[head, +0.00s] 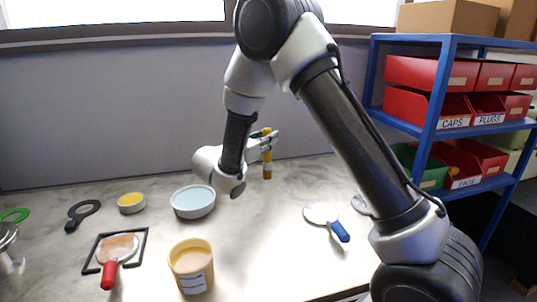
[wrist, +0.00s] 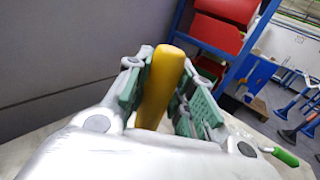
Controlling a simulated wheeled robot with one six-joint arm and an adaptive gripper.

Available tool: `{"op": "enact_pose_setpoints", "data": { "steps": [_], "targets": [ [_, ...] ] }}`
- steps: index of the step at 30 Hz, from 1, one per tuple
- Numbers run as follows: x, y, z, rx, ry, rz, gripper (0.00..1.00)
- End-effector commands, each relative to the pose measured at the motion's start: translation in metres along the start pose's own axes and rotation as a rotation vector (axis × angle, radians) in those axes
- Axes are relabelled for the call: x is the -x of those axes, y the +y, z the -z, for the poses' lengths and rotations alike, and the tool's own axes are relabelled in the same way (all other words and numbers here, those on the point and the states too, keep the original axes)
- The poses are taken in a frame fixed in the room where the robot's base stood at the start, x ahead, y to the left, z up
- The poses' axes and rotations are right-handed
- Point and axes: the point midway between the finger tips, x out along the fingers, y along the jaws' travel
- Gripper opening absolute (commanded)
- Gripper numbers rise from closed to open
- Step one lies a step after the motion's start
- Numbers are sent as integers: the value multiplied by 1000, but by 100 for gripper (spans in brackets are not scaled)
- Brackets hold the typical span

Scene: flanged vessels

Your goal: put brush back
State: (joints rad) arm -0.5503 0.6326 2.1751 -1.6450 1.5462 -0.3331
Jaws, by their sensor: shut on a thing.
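My gripper (head: 267,143) is shut on an upright yellow-orange stick, which looks like the brush (head: 267,170). The gripper holds it above the back of the table, to the right of the pale blue bowl. In the wrist view, the yellow handle of the brush (wrist: 160,85) stands between the green finger pads of my gripper (wrist: 158,98). Bristles cannot be made out. A cream tub (head: 192,280) with a label and tan contents stands at the table's front, clear of the brush.
The pale blue bowl (head: 193,206) and a small yellow-filled dish (head: 131,207) stand left. A red-handled tool (head: 109,274) lies across a black frame (head: 92,267). A blue-handled tool (head: 340,231) lies right. Blue shelving (head: 431,110) holds bins. The table's middle is clear.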

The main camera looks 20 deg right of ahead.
Motion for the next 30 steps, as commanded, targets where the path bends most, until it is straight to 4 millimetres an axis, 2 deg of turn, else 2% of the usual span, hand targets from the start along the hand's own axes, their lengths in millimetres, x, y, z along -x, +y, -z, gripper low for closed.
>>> {"op": "enact_pose_setpoints", "data": {
  "steps": [8,19,20,23,30],
  "targets": [
    [0,0,35,2,0,0,0],
    [0,0,40,0,0,0,0],
    [0,0,40,0,0,0,28],
    [0,0,40,0,0,0,45],
    [0,0,40,0,0,0,45]
  ]
}}
